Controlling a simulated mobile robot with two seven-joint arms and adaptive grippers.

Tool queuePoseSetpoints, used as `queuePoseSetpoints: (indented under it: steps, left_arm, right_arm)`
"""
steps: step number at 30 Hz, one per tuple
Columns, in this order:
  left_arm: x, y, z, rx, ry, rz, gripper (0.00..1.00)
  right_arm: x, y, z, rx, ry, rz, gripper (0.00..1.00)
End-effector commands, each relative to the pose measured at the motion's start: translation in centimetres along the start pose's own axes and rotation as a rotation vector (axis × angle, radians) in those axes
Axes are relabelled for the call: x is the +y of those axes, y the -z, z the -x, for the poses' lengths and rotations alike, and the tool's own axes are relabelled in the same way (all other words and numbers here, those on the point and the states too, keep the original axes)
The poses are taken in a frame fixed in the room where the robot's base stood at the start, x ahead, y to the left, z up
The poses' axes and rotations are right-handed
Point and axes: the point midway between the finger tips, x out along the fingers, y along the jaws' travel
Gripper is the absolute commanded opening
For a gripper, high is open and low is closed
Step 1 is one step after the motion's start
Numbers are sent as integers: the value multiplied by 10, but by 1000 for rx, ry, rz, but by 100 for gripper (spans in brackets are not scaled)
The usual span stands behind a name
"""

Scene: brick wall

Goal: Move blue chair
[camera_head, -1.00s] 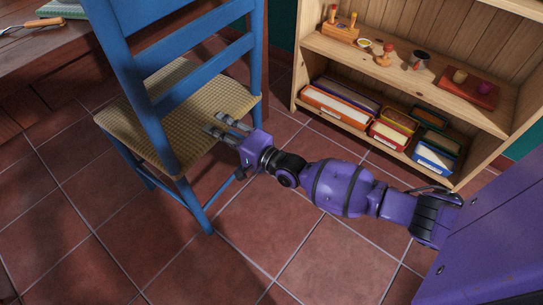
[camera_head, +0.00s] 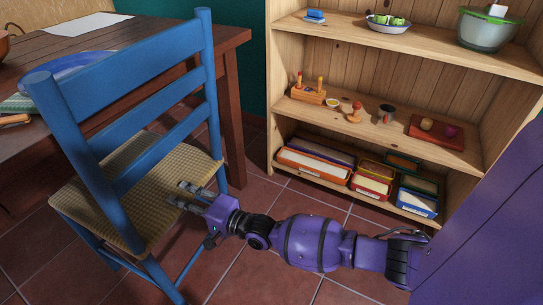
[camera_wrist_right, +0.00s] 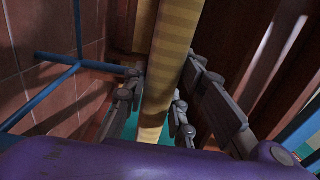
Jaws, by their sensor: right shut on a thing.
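The blue chair (camera_head: 130,82) with a woven straw seat (camera_head: 140,190) stands upright at the left in the head view, in front of the wooden table. My right gripper (camera_head: 188,197) reaches in from the right and is shut on the right edge of the seat. In the right wrist view the woven seat edge (camera_wrist_right: 168,60) runs between the fingers of my right gripper (camera_wrist_right: 150,112), and a blue chair rung (camera_wrist_right: 85,62) shows at the left. My left gripper is not in view.
A wooden table (camera_head: 225,45) stands behind and left of the chair, very close to it. An open wooden shelf (camera_head: 345,125) with boxes, a cup and bowls stands at the right. Tiled floor (camera_head: 265,205) is clear between chair and shelf.

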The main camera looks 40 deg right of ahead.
Motion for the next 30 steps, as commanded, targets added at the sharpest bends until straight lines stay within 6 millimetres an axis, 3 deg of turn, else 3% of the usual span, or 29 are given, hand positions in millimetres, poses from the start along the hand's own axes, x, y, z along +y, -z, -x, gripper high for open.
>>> queuePoseSetpoints:
  steps: [1, 8, 9, 14, 30]
  left_arm:
    - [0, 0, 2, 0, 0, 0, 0]
    - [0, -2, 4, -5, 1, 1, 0]
    - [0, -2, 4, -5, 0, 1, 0]
    - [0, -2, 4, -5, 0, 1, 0]
    - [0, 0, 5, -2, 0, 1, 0]
  right_arm:
    - [9, -1, 4, -1, -24, -1, 0]
    - [7, -1, 5, -1, -23, -1, 0]
    - [7, -2, 5, -1, -23, 0, 26]
    - [5, -1, 4, -1, -19, 0, 47]
    - [0, 0, 6, 0, -10, 1, 47]
